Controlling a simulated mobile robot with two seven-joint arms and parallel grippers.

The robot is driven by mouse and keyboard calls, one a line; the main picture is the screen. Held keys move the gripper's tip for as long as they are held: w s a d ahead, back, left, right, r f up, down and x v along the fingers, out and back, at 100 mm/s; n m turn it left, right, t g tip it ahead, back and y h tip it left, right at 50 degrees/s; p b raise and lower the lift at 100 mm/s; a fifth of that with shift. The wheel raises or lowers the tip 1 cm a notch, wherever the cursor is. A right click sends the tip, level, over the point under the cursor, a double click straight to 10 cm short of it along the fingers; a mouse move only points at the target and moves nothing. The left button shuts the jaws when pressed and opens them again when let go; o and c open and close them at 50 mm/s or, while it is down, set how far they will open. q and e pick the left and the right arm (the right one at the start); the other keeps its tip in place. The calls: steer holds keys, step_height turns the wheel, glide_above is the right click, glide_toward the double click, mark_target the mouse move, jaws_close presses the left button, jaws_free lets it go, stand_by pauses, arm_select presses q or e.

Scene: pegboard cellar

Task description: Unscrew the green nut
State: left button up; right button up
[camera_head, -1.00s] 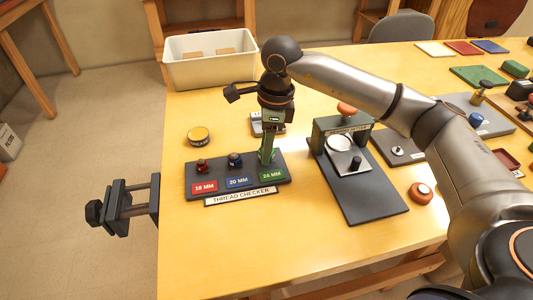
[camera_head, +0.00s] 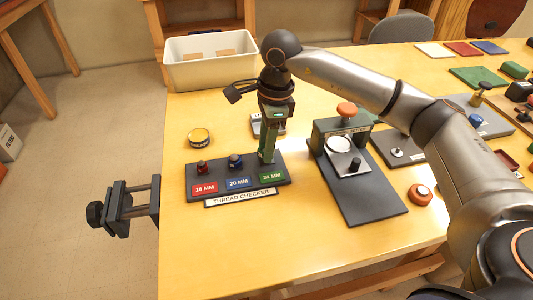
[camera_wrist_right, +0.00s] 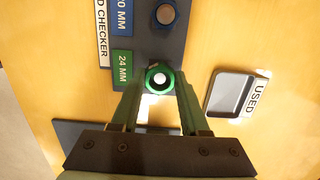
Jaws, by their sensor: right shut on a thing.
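The thread checker (camera_head: 237,184) is a dark block with red 16 or 18 MM, blue 20 MM and green 24 MM labels. The green nut (camera_wrist_right: 153,84) sits around a pale stud beside the 24 MM label in the right wrist view. My right gripper (camera_head: 267,160) points straight down over that end of the block. In the right wrist view its green fingers (camera_wrist_right: 158,88) are shut on the nut, one on each side. In the head view the fingers hide the nut. My left gripper is not in view.
The red nut (camera_head: 201,167) and blue nut (camera_head: 235,161) stand close by on the same block. A shallow tray marked USED (camera_wrist_right: 236,95) lies beside it. A gauge stand (camera_head: 368,185) is to the right, a yellow-topped tin (camera_head: 198,137) behind left. A white bin (camera_head: 211,70) stands at the back.

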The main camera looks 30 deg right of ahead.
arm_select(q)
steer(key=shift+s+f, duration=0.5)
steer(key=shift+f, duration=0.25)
arm_select(e)
steer(key=shift+r, duration=0.1)
steer(key=shift+r+p, duration=1.3)
steer(key=shift+r, duration=0.2)
steer(key=shift+r+p, duration=0.45)
steer(key=shift+r, duration=0.2)
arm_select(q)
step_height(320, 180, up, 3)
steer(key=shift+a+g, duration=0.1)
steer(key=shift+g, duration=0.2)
